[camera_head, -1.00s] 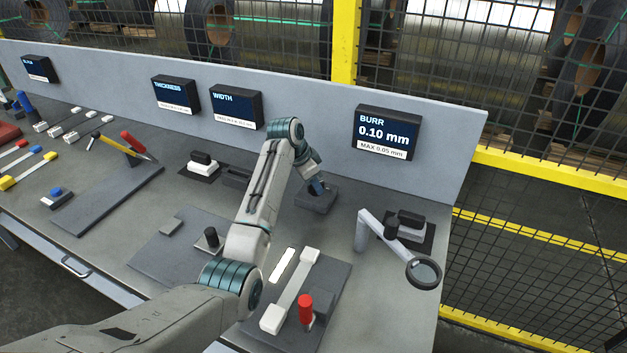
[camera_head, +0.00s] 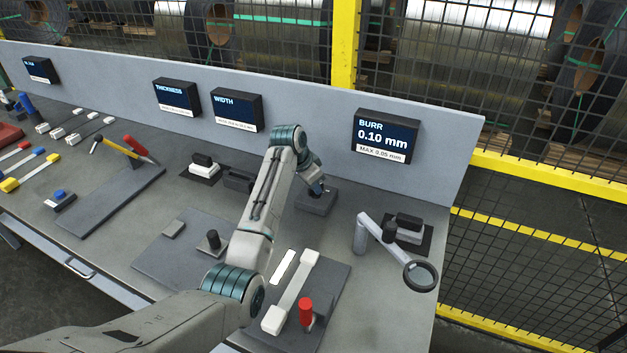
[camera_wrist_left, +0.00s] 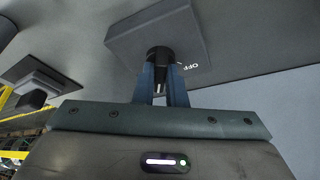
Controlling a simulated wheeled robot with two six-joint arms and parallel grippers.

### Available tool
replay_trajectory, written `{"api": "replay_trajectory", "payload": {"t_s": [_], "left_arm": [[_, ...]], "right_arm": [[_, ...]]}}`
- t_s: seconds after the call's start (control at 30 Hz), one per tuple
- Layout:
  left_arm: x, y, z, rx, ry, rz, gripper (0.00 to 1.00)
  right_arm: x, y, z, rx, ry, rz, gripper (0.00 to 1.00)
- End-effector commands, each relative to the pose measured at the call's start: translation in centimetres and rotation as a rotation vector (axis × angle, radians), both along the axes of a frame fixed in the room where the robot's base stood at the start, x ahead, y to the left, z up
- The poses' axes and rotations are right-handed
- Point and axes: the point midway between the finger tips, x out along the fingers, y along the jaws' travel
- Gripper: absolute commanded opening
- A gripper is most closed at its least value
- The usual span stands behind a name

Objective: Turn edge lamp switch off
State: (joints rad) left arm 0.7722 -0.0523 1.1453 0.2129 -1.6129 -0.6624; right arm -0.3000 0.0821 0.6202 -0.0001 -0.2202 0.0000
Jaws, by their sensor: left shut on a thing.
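The edge lamp switch is a dark grey box (camera_head: 318,204) on the bench below the burr display. It also shows in the left wrist view (camera_wrist_left: 150,40), with a round black knob (camera_wrist_left: 159,54) and white "OFF" lettering beside it. My left gripper (camera_head: 317,190) reaches over the box. In the left wrist view its two blue-grey fingers (camera_wrist_left: 161,80) are shut on the black knob, one on each side. The knob's pointer is partly hidden by the fingers, so its exact setting is unclear. My right gripper is not in view.
A magnifier on a jointed arm (camera_head: 420,275) stands to the right. The burr display (camera_head: 387,135) reads 0.10 mm against the back panel. A plate with a white-ended bar (camera_head: 292,292) and a red handle (camera_head: 306,312) lies in front of the switch.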

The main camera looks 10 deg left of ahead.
Motion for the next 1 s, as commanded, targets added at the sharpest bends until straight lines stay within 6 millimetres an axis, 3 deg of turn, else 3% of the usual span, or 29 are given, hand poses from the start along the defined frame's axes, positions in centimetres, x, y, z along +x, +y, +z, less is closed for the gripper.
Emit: {"api": "replay_trajectory", "payload": {"t_s": [0.1, 0.5, 1.0], "left_arm": [[-0.1, -0.1, 0.7, 0.0, 0.001, 0.096, 0.0], [-0.2, -0.4, 0.6, 0.001, 0.0, 0.474, 0.0], [-0.1, -0.8, 0.3, 0.0, -0.001, 0.937, 0.0]], "right_arm": [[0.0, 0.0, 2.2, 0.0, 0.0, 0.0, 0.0], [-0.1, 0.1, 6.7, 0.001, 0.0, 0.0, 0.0], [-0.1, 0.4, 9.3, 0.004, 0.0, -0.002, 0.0]]}}
